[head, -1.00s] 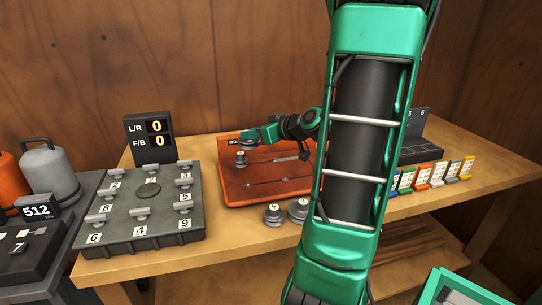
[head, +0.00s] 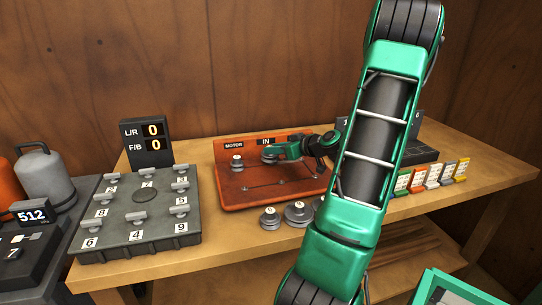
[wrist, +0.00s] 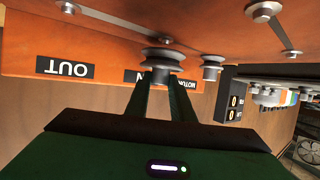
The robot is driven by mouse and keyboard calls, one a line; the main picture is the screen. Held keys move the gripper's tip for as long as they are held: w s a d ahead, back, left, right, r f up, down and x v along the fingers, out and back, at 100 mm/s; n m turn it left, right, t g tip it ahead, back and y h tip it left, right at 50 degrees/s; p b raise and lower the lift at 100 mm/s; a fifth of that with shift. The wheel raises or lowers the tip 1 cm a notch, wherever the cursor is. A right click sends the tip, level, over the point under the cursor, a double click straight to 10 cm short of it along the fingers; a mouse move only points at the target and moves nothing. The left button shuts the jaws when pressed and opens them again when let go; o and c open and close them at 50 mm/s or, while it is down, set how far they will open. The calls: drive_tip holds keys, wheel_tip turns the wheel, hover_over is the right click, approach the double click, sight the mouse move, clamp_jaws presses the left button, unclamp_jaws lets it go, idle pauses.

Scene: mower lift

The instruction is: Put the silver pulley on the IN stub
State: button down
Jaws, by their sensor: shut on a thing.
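My gripper (head: 275,155) is shut on a silver pulley (wrist: 162,59) and holds it at the orange panel, just below the IN label (head: 265,141) in the head view. The grooved pulley sits between the two fingertips in the wrist view, close to the panel; its small grey top also shows in the head view (head: 268,156). I cannot tell whether it is around the IN stub, as the pulley and fingers hide that spot. Another small silver pulley (head: 237,163) stands under the MOTOR label and also shows in the wrist view (wrist: 211,67).
Two loose grey pulleys (head: 270,218) (head: 298,213) lie on the bench in front of the orange panel (head: 228,192). A grey board with numbered pieces (head: 140,240) is at left, a counter display (head: 146,140) behind it. Coloured tags (head: 432,175) stand at right.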

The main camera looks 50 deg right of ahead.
drive_tip(key=shift+f, duration=1)
drive_tip(key=c, duration=1.5)
unclamp_jaws()
drive_tip(key=shift+f, duration=0.1)
drive_tip(key=shift+c, duration=0.2)
drive_tip(key=v, duration=1.2)
